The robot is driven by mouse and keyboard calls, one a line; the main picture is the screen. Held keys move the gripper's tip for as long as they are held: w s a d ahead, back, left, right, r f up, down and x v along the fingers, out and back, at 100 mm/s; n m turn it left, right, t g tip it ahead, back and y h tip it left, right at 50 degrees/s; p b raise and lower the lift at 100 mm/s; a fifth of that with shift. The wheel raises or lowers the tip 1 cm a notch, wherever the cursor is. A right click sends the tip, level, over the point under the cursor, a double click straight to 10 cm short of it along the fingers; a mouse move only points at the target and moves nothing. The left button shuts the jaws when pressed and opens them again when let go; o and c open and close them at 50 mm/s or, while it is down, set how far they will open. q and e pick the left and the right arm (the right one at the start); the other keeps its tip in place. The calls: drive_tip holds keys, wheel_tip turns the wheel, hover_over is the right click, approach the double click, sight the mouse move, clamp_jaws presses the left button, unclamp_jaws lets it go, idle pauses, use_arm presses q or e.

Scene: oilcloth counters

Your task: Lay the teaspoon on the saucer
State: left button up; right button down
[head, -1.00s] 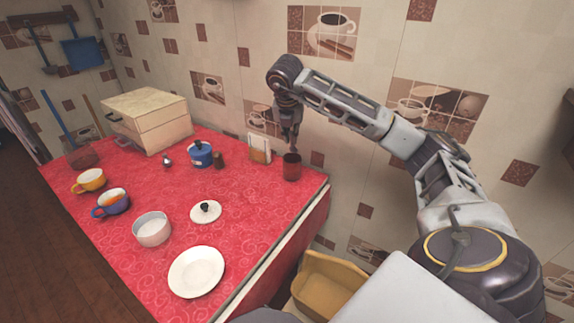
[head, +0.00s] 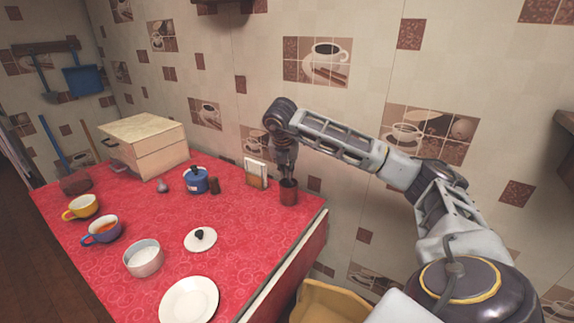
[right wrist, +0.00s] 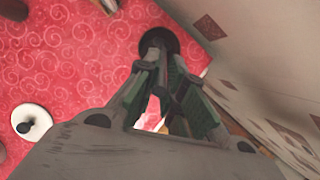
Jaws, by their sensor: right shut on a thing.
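The saucer is the white round plate (head: 189,300) near the front edge of the red counter, and it looks empty. A dark red cup (head: 289,194) stands at the counter's right back corner. My right gripper (head: 287,174) points down at the cup's mouth. In the right wrist view, its fingers (right wrist: 158,62) come together over the dark cup (right wrist: 158,38). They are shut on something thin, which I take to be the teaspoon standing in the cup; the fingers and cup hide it. My left gripper is not in view.
A napkin holder (head: 256,173) stands close left of the cup. A blue pot (head: 195,181) and two mugs are farther left. The tiled wall is close behind.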

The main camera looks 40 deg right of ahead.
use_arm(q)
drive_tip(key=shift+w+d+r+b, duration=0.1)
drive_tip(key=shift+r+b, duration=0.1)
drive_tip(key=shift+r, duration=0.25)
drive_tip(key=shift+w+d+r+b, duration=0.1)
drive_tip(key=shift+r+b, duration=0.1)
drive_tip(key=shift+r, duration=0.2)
use_arm(e)
drive_tip(key=shift+f, duration=2.9)
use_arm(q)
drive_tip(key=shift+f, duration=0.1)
use_arm(e)
drive_tip(key=c, duration=1.5)
unclamp_jaws()
drive_tip(key=shift+f, duration=0.1)
